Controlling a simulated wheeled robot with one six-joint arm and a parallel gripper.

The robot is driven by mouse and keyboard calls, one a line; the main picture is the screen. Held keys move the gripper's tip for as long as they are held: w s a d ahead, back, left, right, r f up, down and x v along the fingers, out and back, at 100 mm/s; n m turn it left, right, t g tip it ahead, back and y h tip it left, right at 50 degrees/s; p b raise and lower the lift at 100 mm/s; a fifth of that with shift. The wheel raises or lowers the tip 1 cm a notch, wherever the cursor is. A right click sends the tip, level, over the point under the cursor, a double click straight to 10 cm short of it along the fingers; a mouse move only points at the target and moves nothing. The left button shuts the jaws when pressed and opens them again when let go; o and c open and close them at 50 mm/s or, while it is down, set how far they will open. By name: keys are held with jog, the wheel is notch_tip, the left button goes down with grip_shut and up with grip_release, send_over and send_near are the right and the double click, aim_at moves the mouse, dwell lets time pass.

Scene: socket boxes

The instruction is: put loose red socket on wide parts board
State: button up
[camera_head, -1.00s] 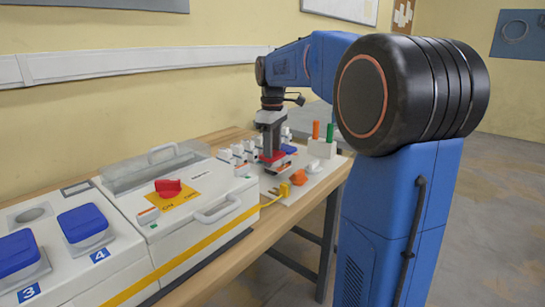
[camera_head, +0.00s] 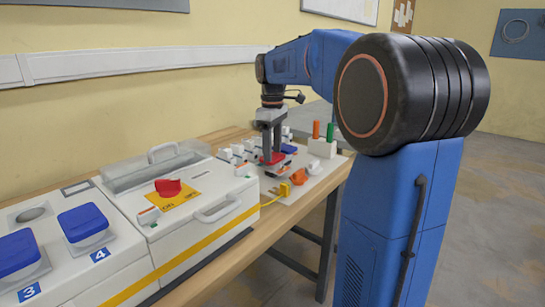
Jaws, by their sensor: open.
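My gripper (camera_head: 270,152) points straight down over the parts area at the far end of the bench. It is small in view, and its fingers stand close around a red piece that looks like the red socket (camera_head: 272,158). I cannot tell whether the fingers touch it. The socket sits low, at or just above a pale board (camera_head: 287,197), which I take to be the wide parts board. The gripper hides part of the socket and the board behind it.
A blue socket (camera_head: 289,149), an orange piece (camera_head: 299,176) and a yellow plug (camera_head: 284,189) lie near the gripper. White fittings (camera_head: 240,150) stand behind. A white holder (camera_head: 322,148) bears orange and green pegs. A large white box (camera_head: 185,205) fills the near bench.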

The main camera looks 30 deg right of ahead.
aim_at(273, 155)
notch_tip(273, 155, up, 11)
dwell(0.4)
jog(key=shift+f, duration=0.1)
dwell(0.3)
